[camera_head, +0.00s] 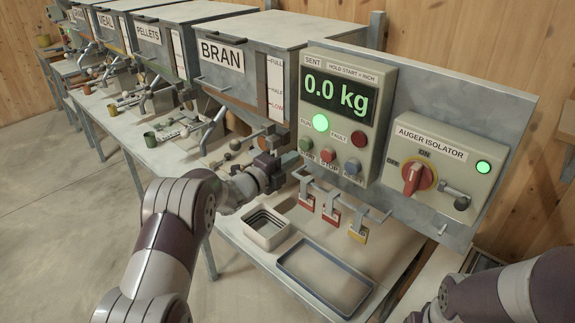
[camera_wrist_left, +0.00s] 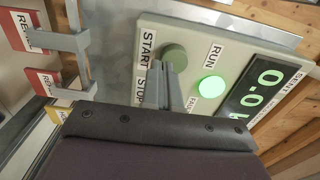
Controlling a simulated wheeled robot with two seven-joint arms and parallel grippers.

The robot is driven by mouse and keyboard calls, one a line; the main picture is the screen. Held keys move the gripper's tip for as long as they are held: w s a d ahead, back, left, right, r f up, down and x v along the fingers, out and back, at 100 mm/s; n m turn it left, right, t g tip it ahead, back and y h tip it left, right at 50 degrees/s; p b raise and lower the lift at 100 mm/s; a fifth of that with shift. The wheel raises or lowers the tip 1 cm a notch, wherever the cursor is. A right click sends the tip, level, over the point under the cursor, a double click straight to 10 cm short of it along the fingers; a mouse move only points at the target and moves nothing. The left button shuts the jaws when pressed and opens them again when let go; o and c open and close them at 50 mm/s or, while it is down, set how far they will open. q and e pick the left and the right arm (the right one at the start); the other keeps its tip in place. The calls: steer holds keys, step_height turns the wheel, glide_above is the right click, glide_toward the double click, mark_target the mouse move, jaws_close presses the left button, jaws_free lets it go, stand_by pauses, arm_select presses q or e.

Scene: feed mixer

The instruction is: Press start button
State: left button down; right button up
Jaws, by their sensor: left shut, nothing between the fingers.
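The green START button (camera_head: 305,145) is on the grey control box (camera_head: 388,108), left of the red STOP button (camera_head: 328,155) and the blue RESET button (camera_head: 352,166). In the left wrist view the START button (camera_wrist_left: 175,55) shows beside its label, with my shut, empty left gripper (camera_wrist_left: 173,75) right at its edge. I cannot tell if the tips touch it. The finger hides the STOP button there. In the head view my left gripper (camera_head: 294,164) is just below the START button. The RUN lamp (camera_head: 320,122) glows green. The display (camera_head: 339,97) reads 0.0 kg.
The auger isolator (camera_head: 440,158) with its red knob and a lit green lamp is at the right. Red and yellow tags (camera_head: 331,216) hang on a rail below the box. A square container (camera_head: 266,228) and a blue-rimmed tray (camera_head: 325,277) stand on the bench. My right arm shows at lower right.

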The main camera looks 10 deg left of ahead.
arm_select(q)
steer(key=b+v, duration=0.3)
steer(key=v, duration=0.8)
steer(key=s+a+f+n+g+y, duration=0.3)
steer(key=s+a+f+n+y, duration=0.15)
steer(key=f+n, duration=0.3)
steer(key=s+a+f+n+g+y, duration=0.35)
steer(key=f+n+y, duration=0.25)
steer(key=n, duration=0.3)
steer(key=s+d+n+g, duration=0.3)
steer(key=s+n, duration=0.1)
steer(key=s, duration=0.7)
steer(key=s+d+n+g, duration=0.4)
steer(key=s, duration=0.8)
steer(key=shift+d+r+p, duration=0.3)
steer(key=shift+r, duration=0.1)
arm_select(e)
steer(key=shift+s+a+f, duration=0.1)
steer(key=shift+f, duration=0.65)
steer(key=shift+s+a+f, duration=0.1)
steer(key=shift+f, duration=0.6)
